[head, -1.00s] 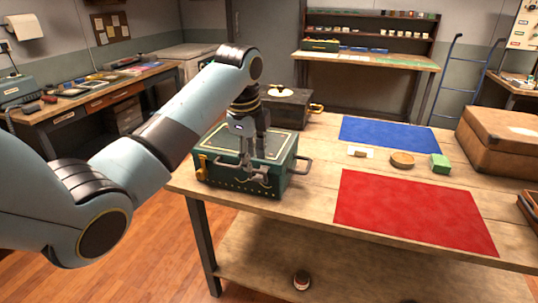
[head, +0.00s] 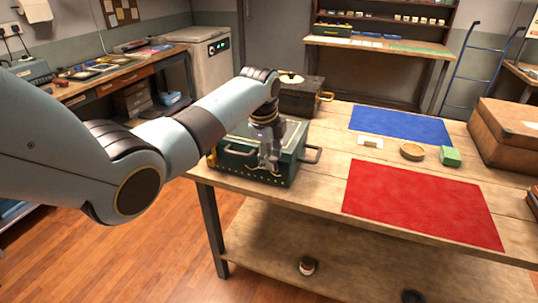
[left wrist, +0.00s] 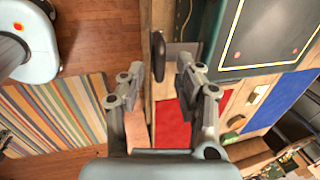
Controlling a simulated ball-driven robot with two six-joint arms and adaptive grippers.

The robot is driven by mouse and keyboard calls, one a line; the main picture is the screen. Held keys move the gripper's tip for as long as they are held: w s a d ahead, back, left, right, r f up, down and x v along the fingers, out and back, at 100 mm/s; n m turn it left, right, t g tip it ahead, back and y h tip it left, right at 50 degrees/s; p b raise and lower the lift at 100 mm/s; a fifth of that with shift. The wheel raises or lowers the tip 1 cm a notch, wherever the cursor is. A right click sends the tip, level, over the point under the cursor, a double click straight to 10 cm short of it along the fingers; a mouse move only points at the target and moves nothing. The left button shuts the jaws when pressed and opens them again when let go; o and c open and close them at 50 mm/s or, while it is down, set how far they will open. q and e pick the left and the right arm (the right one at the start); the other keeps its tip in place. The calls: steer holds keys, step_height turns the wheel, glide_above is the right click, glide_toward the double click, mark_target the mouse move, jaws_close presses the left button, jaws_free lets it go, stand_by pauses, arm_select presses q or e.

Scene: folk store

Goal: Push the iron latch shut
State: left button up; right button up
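The dark green box (head: 240,170) with brass trim stands at the left front of the wooden table. My left gripper (head: 268,170) points down at the box's front edge. In the left wrist view, the gripper (left wrist: 160,72) is open, fingers spread. A dark upright bar (left wrist: 158,55) on a grey plate, probably the iron latch, stands out from the box front between the fingertips. I cannot tell whether they touch it. In the head view the gripper hides the latch area. My right gripper is not in view.
A red mat (head: 425,205) and a blue mat (head: 400,123) lie right of the box. A round wooden piece (head: 412,151) and a green block (head: 450,156) lie between them. A dark chest (head: 300,98) stands behind, a brown case (head: 505,135) at the right.

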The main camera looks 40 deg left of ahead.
arm_select(q)
jaws_close()
stand_by(0.4)
